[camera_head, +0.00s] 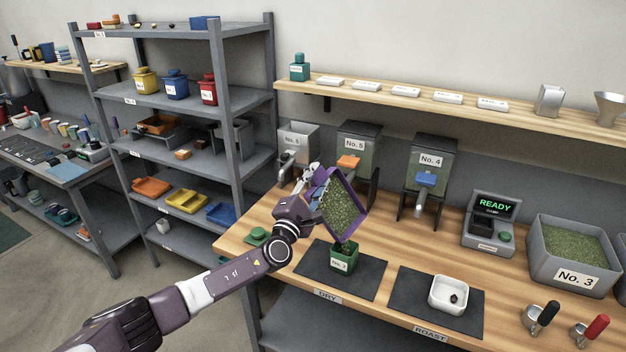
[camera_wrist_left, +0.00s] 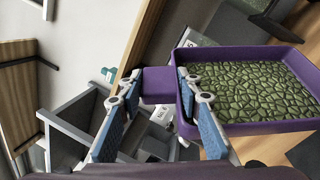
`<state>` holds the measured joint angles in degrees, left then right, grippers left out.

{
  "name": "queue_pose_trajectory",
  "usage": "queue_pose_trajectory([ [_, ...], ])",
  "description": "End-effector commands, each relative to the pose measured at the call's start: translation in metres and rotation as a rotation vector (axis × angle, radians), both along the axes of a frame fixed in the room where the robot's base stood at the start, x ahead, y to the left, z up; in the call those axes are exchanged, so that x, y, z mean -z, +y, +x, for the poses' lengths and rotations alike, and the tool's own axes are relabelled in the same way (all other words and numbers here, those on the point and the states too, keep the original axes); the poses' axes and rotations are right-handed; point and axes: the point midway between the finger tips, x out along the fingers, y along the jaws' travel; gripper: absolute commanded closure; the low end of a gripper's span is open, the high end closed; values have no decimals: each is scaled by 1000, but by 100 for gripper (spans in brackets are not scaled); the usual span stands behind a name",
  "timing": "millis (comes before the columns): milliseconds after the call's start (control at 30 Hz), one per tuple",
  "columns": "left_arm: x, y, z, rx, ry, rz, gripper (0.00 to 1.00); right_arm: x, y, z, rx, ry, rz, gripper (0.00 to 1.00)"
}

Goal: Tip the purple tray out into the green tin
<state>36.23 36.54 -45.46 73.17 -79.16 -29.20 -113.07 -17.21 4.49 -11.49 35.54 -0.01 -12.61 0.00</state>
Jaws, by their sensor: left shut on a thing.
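My left gripper (camera_head: 314,196) is shut on the tab of the purple tray (camera_head: 327,183); the wrist view shows the fingers on either side of this tab (camera_wrist_left: 158,86). The tray is full of green beans (camera_head: 341,207) and is steeply tilted in the head view, its low end just above the green tin. The green tin (camera_head: 343,263) has a white label and stands open on the dark DRY mat (camera_head: 314,264). Some green beans show at the tin's mouth, under the tray's low end. My right gripper is not in view.
A green lid (camera_head: 258,235) lies left of the mat. A grey bin No. 3 (camera_head: 548,268) stands at the right.

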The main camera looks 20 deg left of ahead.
Motion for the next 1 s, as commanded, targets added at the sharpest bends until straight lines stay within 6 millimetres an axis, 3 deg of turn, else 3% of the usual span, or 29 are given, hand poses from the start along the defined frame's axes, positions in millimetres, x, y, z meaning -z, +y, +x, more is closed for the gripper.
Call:
queue_pose_trajectory([
  [1000,-4,-62,-35,1,-170,299,97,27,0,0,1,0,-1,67],
])
